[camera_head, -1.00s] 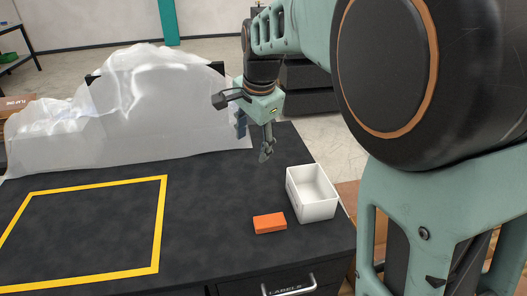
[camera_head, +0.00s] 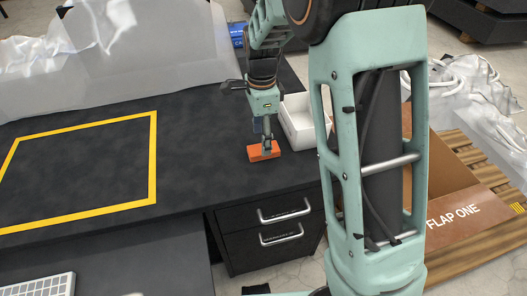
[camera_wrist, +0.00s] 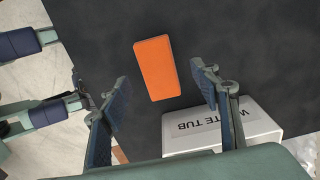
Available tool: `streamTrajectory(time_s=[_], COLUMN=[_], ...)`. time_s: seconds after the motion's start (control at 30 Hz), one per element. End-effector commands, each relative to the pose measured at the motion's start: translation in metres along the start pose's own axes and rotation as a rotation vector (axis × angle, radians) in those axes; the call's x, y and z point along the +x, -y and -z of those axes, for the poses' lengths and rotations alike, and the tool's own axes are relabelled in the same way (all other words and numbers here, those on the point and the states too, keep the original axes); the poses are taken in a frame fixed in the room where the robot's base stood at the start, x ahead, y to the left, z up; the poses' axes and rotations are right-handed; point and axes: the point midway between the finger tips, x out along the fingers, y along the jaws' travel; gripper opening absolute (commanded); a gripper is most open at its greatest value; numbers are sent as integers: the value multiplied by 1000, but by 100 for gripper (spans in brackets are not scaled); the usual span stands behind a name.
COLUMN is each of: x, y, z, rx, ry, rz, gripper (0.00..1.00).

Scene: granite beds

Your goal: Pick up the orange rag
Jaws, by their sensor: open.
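The orange rag (camera_head: 256,154) is a flat, folded rectangular block lying on the black tabletop, near the table's right front edge. It also shows in the wrist view (camera_wrist: 156,67), lying slightly tilted, ahead of and between the fingers. My gripper (camera_head: 266,148) is over the rag and points down, hiding part of it in the head view. In the wrist view my gripper (camera_wrist: 162,88) has its two blue-padded fingers wide apart, with nothing between the pads. I cannot tell the exact height of the fingertips above the rag.
A white tub (camera_head: 296,128) stands just right of the rag; its label shows in the wrist view (camera_wrist: 245,118). A yellow taped outline (camera_head: 152,160) marks the table's left part. Translucent sheeting (camera_head: 150,70) covers the back. Drawers (camera_head: 268,232) sit below the front edge.

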Motion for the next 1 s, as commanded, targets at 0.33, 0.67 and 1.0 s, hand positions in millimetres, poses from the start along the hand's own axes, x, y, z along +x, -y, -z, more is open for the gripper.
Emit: streamTrajectory(time_s=[0.33,0.67,1.0], x=[38,37,37], y=[-3,-3,-3], z=[4,4,4], rx=[0,0,0], ry=[0,0,0], rz=[-1,-1,0], gripper=[56,40,19])
